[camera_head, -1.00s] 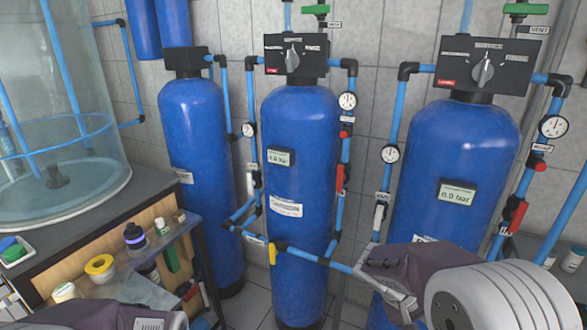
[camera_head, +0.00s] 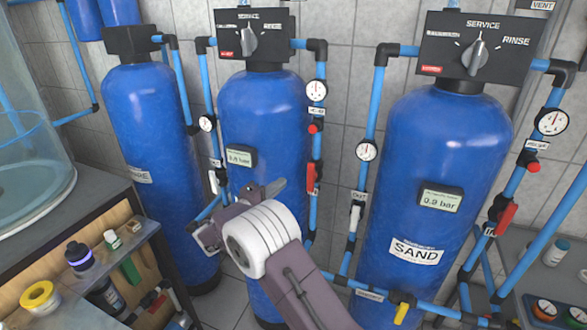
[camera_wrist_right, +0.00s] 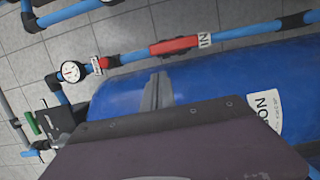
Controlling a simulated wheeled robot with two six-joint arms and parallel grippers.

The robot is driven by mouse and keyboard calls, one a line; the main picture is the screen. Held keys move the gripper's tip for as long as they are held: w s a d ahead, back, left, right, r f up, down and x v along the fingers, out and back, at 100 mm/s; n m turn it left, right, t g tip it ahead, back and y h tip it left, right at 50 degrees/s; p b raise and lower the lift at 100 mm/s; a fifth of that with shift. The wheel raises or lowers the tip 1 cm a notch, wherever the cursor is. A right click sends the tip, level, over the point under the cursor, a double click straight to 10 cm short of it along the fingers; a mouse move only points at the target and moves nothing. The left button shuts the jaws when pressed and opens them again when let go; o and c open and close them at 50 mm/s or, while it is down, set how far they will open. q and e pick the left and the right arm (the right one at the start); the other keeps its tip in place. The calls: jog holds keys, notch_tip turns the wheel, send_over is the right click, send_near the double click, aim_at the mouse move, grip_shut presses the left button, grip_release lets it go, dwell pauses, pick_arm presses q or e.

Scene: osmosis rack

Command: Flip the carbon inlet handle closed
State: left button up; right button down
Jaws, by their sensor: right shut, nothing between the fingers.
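The carbon tank (camera_head: 262,115) is the blue middle one; its label, partly cut off, ends in "ON" in the right wrist view (camera_wrist_right: 266,115). The red inlet handle (camera_head: 311,178) is on the vertical blue pipe at its right side and lies along the pipe. In the right wrist view the red handle (camera_wrist_right: 174,45) sits by an "IN" tag. My right gripper (camera_head: 277,186) is shut and empty, in front of the carbon tank, left of the handle and apart from it. Its fingertips (camera_wrist_right: 158,88) show against the blue tank. My left gripper is out of view.
The sand tank (camera_head: 440,150) stands to the right, with its own red handle (camera_head: 507,215). A white handle (camera_head: 355,217) is on the pipe between the tanks. Gauges (camera_head: 317,90) hang on the pipes. A shelf with bottles (camera_head: 79,256) is at lower left.

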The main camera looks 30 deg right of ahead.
aim_at(311, 178)
jog(key=p+x, duration=0.3)
jog(key=x, duration=0.7)
jog(key=shift+w+d+f, duration=0.1)
jog(key=shift+d+f, duration=0.05)
jog(key=shift+d, duration=0.1)
